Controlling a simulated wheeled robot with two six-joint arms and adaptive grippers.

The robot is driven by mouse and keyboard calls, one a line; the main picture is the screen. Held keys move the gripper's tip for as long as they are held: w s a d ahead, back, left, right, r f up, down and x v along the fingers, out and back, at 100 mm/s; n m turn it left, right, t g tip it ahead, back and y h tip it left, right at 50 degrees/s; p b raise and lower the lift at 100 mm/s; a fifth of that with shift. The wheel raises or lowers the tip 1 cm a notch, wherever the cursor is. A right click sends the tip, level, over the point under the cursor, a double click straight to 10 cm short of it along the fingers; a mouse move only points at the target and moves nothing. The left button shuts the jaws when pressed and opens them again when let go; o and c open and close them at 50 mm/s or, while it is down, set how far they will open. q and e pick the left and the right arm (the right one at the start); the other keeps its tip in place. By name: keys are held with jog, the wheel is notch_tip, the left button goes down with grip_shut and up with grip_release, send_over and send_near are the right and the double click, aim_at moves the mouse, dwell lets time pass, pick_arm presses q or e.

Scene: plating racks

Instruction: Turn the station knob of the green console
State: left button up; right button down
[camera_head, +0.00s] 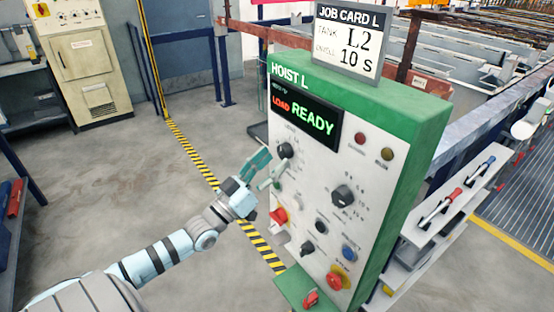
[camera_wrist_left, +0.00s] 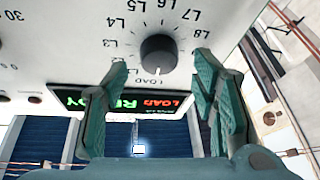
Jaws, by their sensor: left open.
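The green console (camera_head: 412,140) stands upright, with HOIST L on its top edge. Its display (camera_head: 306,116) reads LOAD in red and READY in green. The station knob (camera_head: 285,150) is a black dial at the upper left of the white face. In the left wrist view the knob (camera_wrist_left: 158,54) is ringed by labels including LOAD and L2 to L8; its pale mark seems to face LOAD. My left gripper (camera_head: 264,168) is open and empty just in front of the face, close to the knob. In the wrist view its green fingers flank the knob, apart from it.
A job card (camera_head: 348,42) on top reads TANK L2, 10 S. Another black dial (camera_head: 343,195), a red switch (camera_head: 278,217) and a red stop button (camera_head: 338,279) sit on the face. A shelf with tools (camera_head: 448,205) stands right. The floor at left is clear.

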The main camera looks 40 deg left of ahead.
pick_arm(q)
jog(key=shift+x, duration=1.15)
jog(key=shift+s, duration=0.1)
jog(key=shift+c, duration=1)
jog(key=c, duration=1)
jog(key=shift+o, duration=0.2)
jog(key=shift+f+b, duration=0.1)
jog(key=shift+b, duration=0.2)
